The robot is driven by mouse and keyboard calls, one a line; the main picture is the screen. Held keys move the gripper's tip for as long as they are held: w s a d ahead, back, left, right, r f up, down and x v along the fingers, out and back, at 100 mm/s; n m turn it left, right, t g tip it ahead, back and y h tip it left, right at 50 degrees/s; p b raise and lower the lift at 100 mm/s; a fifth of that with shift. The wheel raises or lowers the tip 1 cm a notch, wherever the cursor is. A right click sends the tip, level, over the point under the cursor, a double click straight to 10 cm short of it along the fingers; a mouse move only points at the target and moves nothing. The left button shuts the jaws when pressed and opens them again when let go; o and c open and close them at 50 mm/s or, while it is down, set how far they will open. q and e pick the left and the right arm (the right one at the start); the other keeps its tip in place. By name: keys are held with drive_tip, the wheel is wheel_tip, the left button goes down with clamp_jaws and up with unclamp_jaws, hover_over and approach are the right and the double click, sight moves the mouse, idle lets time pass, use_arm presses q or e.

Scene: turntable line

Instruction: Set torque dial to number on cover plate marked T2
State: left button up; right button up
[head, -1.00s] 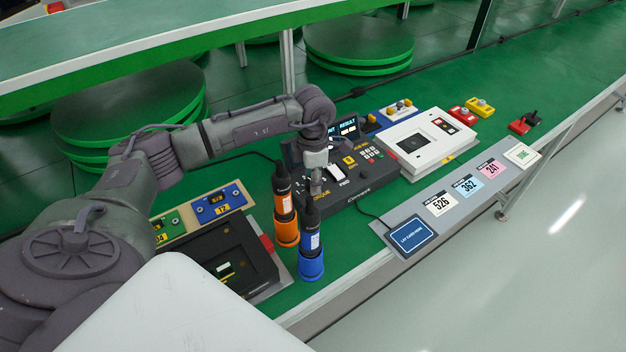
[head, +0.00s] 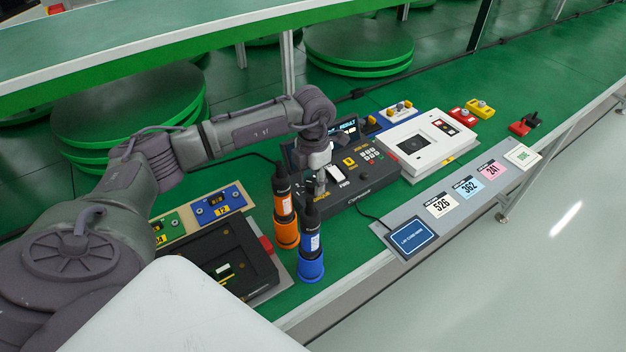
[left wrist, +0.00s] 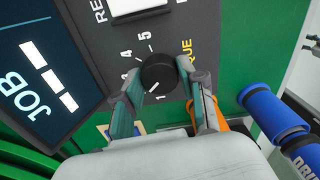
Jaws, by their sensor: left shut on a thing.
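An orange screwdriver (head: 285,222) and a blue screwdriver (head: 310,255) stand close in front of my left gripper. A black box (head: 214,253) lies to the left. A white device (head: 417,139) and a grey strip with number cards (head: 441,206) are to the right.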

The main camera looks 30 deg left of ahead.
sight(313, 182)
use_arm(q)
drive_tip(key=shift+r, duration=0.1)
drive_tip(key=o, duration=1.1)
drive_tip(key=shift+o, duration=0.2)
wheel_tip(313, 182, up, 12)
